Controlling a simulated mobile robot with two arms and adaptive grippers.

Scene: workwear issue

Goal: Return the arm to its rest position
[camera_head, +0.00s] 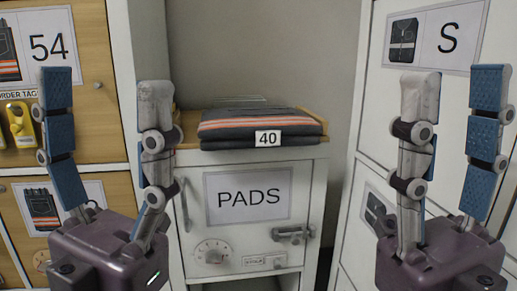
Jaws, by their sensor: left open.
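My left gripper (105,86) points upward at the left, its two fingers wide apart with nothing between them. My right gripper (455,82) points upward at the right, its fingers also apart and empty. Blue ribbed pads show on the fingers of both grippers. Neither gripper appears to hold anything. The arm links behind the gripper bodies are out of view.
A low cabinet (307,210) marked PADS stands between the grippers. Dark folded workwear (220,130) with orange stripes and a 40 tag lies on it. A wooden locker (95,50) marked 54 stands left, a white locker (377,110) marked S right.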

